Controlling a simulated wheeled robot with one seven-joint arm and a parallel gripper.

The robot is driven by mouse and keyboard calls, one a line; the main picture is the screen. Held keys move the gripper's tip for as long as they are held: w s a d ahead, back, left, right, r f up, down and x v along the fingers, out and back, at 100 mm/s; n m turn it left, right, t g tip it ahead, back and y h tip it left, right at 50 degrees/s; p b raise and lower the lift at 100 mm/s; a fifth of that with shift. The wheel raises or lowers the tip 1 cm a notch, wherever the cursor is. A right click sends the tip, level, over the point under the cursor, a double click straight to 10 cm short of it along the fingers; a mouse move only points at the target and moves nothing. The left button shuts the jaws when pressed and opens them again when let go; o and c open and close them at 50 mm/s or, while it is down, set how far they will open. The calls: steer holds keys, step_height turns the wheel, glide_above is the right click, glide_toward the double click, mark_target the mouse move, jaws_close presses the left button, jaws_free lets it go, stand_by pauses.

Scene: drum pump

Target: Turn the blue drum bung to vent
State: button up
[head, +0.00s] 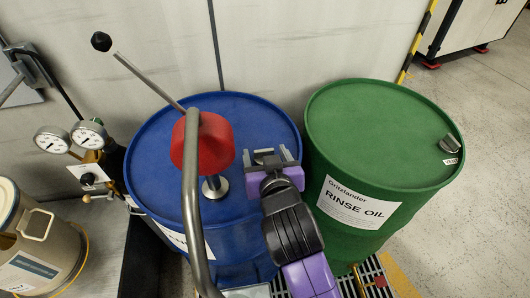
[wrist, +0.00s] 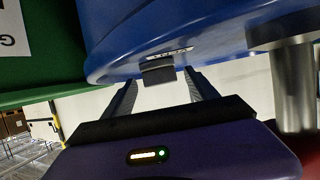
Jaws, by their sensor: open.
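The blue drum (head: 255,115) stands left of the green drum, with a pump mounted on its lid. In the wrist view its lid (wrist: 190,25) fills the top. The blue drum's bung (wrist: 158,74) is a small dark grey block there, beside a small white label (wrist: 170,54) too small to read surely. My gripper (head: 272,156) is over the right part of the blue lid and largely hides the bung in the head view. In the wrist view my gripper (wrist: 161,92) is open, its fingers apart on either side of the bung. I cannot tell whether they touch it.
The red pump head (head: 205,140) with its curved grey pipe (head: 190,200) and long lever (head: 148,76) rises left of my gripper. The green RINSE OIL drum (head: 375,120) has its own bung (head: 450,143). Gauges (head: 72,138) and a beige container (head: 30,240) stand left.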

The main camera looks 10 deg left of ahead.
steer(key=shift+w+f, duration=0.1)
steer(key=shift+w, duration=0.05)
steer(key=c, duration=1.4)
steer(key=shift+o, duration=0.2)
